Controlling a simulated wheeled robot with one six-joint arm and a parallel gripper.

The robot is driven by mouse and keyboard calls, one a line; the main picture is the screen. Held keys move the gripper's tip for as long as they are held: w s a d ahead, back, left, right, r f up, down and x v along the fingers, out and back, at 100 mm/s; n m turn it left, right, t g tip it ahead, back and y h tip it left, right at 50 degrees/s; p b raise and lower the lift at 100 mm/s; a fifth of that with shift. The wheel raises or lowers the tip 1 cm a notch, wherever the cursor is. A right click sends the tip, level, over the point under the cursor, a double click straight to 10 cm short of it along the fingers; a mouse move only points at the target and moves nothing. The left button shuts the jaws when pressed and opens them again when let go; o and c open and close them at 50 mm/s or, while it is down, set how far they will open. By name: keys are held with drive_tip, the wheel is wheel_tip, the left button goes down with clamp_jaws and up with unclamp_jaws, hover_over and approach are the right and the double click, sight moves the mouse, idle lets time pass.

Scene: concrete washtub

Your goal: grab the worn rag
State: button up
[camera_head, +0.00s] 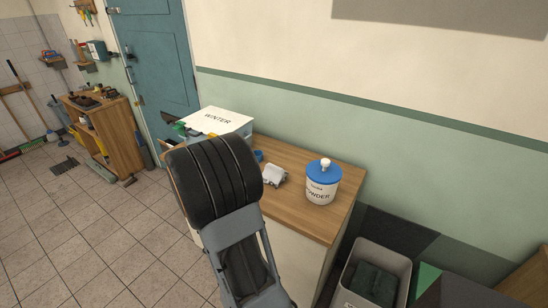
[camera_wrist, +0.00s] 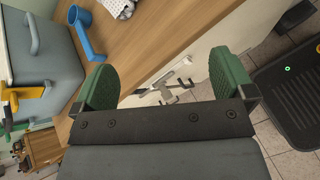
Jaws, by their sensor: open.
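A pale grey-white crumpled cloth, which looks like the worn rag (camera_head: 274,175), lies on the wooden top of a cabinet, between a blue object and a white tub. In the wrist view the rag (camera_wrist: 118,7) is cut off by the top edge and shows a woven surface. My gripper (camera_wrist: 165,84) is open, with its two green fingers apart and nothing between them. It is apart from the rag, facing the cabinet's front edge and pale front. In the head view my dark wrist hides the fingers and part of the cabinet top.
A white powder tub with a blue lid (camera_head: 321,184) stands right of the rag. A box marked WINTER (camera_head: 217,122) stands at the back left. A blue cup-like object (camera_wrist: 82,28) lies near the rag. A grey bin (camera_head: 345,299) holding dark cloth is right of the cabinet. Tiled floor is open at left.

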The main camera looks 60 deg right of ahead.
drive_tip(key=w+d+r+n+t+h+p, duration=0.1)
drive_tip(key=d+r+n+h+p, duration=0.15)
drive_tip(key=d+n+p, duration=0.45)
approach(273, 168)
drive_tip(key=x, duration=0.4)
drive_tip(key=shift+s+f+b, duration=0.1)
drive_tip(key=shift+s+b, duration=0.15)
drive_tip(key=shift+b, duration=0.1)
drive_tip(key=shift+w+p+x, duration=0.2)
drive_tip(key=shift+p+x, duration=0.95)
drive_tip(key=shift+x, duration=2)
drive_tip(key=shift+c, duration=0.2)
drive_tip(key=c, duration=0.5)
drive_tip(key=shift+c, duration=0.2)
